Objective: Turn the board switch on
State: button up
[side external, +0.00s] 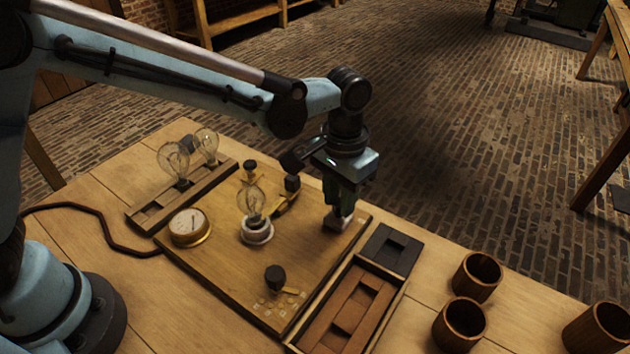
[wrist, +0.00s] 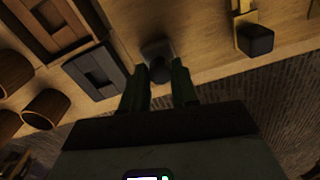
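The wooden board (side external: 215,262) lies on the table and carries a bulb in a white socket (side external: 257,232) and a round gauge (side external: 189,227). A brass lever (side external: 285,204) with a black block handle (side external: 292,183) stands behind the bulb; the handle also shows in the wrist view (wrist: 256,40), to the right of my fingers. My gripper (side external: 340,212) points down at the board's right corner, over a small grey block (side external: 334,223). In the wrist view, my gripper (wrist: 160,82) has its fingers apart, with a dark block (wrist: 157,48) between or just beyond the tips; contact is unclear.
A black knob (side external: 275,277) sits near the board's front, another (side external: 250,166) at its back. A wooden tray (side external: 319,333) and a dark slotted block (side external: 391,249) lie right of the board. Several wooden cups (side external: 478,277) stand further right. A rack of bulbs (side external: 153,218) is at left.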

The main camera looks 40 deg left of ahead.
grip_shut()
jog(key=shift+m, duration=0.5)
jog(key=m, duration=0.4)
jog(key=shift+m, duration=0.4)
jog(key=m, duration=0.6)
jog(key=o, duration=0.5)
grip_release()
